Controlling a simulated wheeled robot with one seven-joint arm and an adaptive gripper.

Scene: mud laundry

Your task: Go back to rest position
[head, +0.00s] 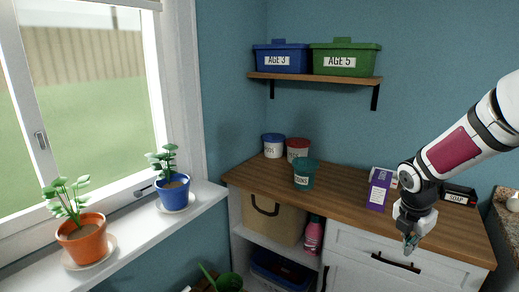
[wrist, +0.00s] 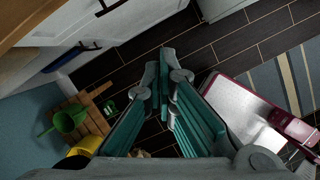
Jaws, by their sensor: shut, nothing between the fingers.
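My gripper (head: 411,241) hangs from my arm in front of the wooden counter's front edge, at the right of the head view. It points down. In the wrist view my gripper (wrist: 164,72) has its teal fingers closed together at the tips, with nothing between them. Below it the wrist view shows dark floor tiles (wrist: 215,50). The fingers look apart from the cabinet and everything on the counter.
The wooden counter (head: 340,190) holds a purple box (head: 379,190), a teal pot (head: 304,174), other tubs and a soap box (head: 459,195). A green watering can (wrist: 68,122) stands low at left. A red-rimmed metal thing (wrist: 240,105) is at right.

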